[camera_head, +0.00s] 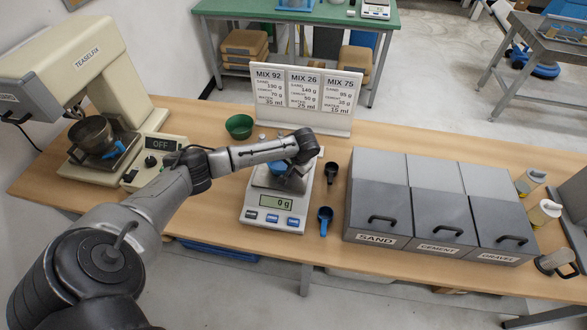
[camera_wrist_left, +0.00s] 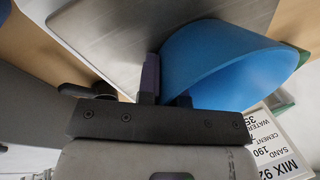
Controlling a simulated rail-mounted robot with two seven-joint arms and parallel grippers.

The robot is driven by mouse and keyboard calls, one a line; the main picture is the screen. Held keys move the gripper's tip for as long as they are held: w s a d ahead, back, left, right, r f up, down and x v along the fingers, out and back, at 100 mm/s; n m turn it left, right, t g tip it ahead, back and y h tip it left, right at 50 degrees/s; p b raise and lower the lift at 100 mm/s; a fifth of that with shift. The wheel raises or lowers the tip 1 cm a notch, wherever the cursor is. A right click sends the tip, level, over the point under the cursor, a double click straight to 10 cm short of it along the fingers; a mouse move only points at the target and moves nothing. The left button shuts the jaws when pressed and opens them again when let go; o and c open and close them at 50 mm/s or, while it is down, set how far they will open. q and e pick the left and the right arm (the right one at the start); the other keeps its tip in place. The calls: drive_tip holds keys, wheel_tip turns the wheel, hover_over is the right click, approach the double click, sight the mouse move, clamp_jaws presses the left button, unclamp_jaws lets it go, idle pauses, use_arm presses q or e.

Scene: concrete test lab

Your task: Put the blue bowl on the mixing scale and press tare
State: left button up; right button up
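The blue bowl (camera_head: 278,167) is at the pan of the mixing scale (camera_head: 252,216) in the head view, partly covered by my left arm. My left gripper (camera_head: 290,171) is over the pan with its fingers at the bowl. In the left wrist view the bowl (camera_wrist_left: 235,60) fills the upper right, and the fingers (camera_wrist_left: 166,88) pinch its rim. The scale's metal pan (camera_wrist_left: 160,30) lies close beyond it; I cannot tell whether the bowl touches it. The scale display (camera_head: 275,203) reads 0 g, above a row of buttons (camera_head: 271,218). My right gripper is not in view.
A black scoop (camera_head: 331,172) and a blue scoop (camera_head: 324,220) lie right of the scale. Sand, cement and gravel bins (camera_head: 432,205) stand further right. A green bowl (camera_head: 239,126) and the mix sign (camera_head: 305,95) are behind. The mixer (camera_head: 85,85) stands left.

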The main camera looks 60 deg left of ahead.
use_arm(q)
drive_tip(key=o, duration=0.5)
drive_tip(key=shift+c, duration=0.2)
drive_tip(key=shift+r, duration=0.15)
drive_tip(key=v, duration=1.2)
drive_tip(key=s+d+f+m+t+h, duration=0.1)
drive_tip(key=s+d+f+m, duration=0.1)
drive_tip(key=s+d+f, duration=0.35)
drive_tip(key=s+d+f+m, duration=0.2)
drive_tip(key=d+f, duration=0.1)
drive_tip(key=d, duration=0.5)
drive_tip(key=s+d+f+m+t+h, duration=0.1)
drive_tip(key=s+d+f, duration=0.25)
drive_tip(key=d, duration=0.25)
drive_tip(key=s+d+r+t, duration=0.1)
drive_tip(key=s+d, duration=0.2)
drive_tip(key=s, duration=0.5)
drive_tip(key=s+d+r+t+h, duration=0.1)
drive_tip(key=s+d, duration=0.2)
drive_tip(key=s, duration=0.6)
drive_tip(key=shift+s+d+r+t+p, duration=0.15)
drive_tip(key=shift+s+d+t+p, duration=0.1)
drive_tip(key=shift+d+t+p, duration=0.1)
